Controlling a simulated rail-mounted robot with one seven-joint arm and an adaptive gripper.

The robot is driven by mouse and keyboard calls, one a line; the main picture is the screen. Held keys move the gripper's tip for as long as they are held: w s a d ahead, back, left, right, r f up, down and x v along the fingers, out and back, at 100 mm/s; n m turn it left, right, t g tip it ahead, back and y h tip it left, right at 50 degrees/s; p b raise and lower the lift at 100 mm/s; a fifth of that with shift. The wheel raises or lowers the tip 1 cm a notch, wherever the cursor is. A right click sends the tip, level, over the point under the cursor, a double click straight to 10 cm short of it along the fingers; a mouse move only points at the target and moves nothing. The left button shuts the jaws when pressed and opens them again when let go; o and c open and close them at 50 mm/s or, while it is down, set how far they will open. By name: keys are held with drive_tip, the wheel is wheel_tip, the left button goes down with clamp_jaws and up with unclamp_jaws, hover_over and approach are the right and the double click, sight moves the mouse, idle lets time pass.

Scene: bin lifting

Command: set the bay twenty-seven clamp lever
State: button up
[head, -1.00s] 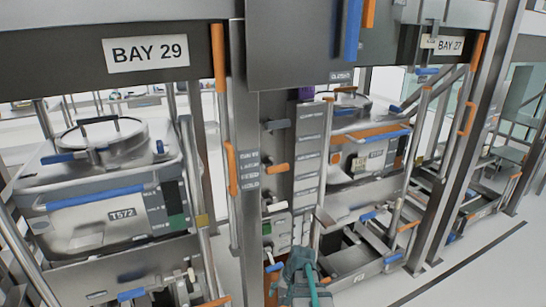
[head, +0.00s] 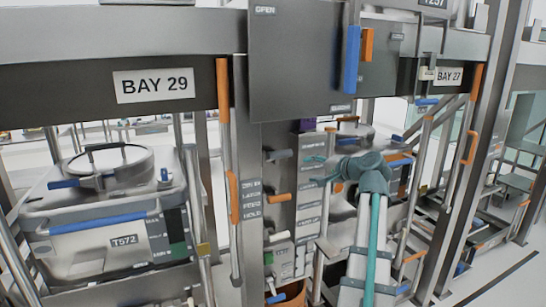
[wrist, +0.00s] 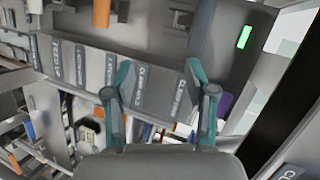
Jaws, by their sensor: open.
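The BAY 27 sign (head: 449,76) is on the upper right beam in the head view. Below and left of it, a column carries several levers beside label plates: a grey lever (head: 278,154), an orange lever (head: 279,197) and a pale lever (head: 279,236). In the wrist view my gripper (wrist: 158,72) spreads in front of a row of grey label plates (wrist: 158,92), whose small text is blurred.
The BAY 29 sign (head: 151,86) and a bin marked T572 (head: 95,238) are at the left. A large grey panel (head: 295,60) hangs above my gripper. An upright with orange handles (head: 233,197) stands left of the levers. My arm hides much of the bay 27 bin.

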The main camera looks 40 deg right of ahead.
sight(283, 155)
drive_tip(key=shift+m+t+y, duration=0.7)
drive_tip(key=shift+m+y, duration=0.1)
drive_tip(key=shift+y, duration=0.1)
drive_tip(key=w+a+p, duration=0.1)
drive_tip(key=w, duration=0.3)
drive_tip(key=w+a+r+p, duration=0.1)
drive_tip(key=w, duration=0.3)
drive_tip(key=w+a+r+p, duration=0.1)
drive_tip(key=w+a, duration=0.1)
drive_tip(key=w, duration=0.2)
drive_tip(key=shift+w, duration=0.15)
drive_tip(key=shift+d, duration=0.1)
clamp_jaws()
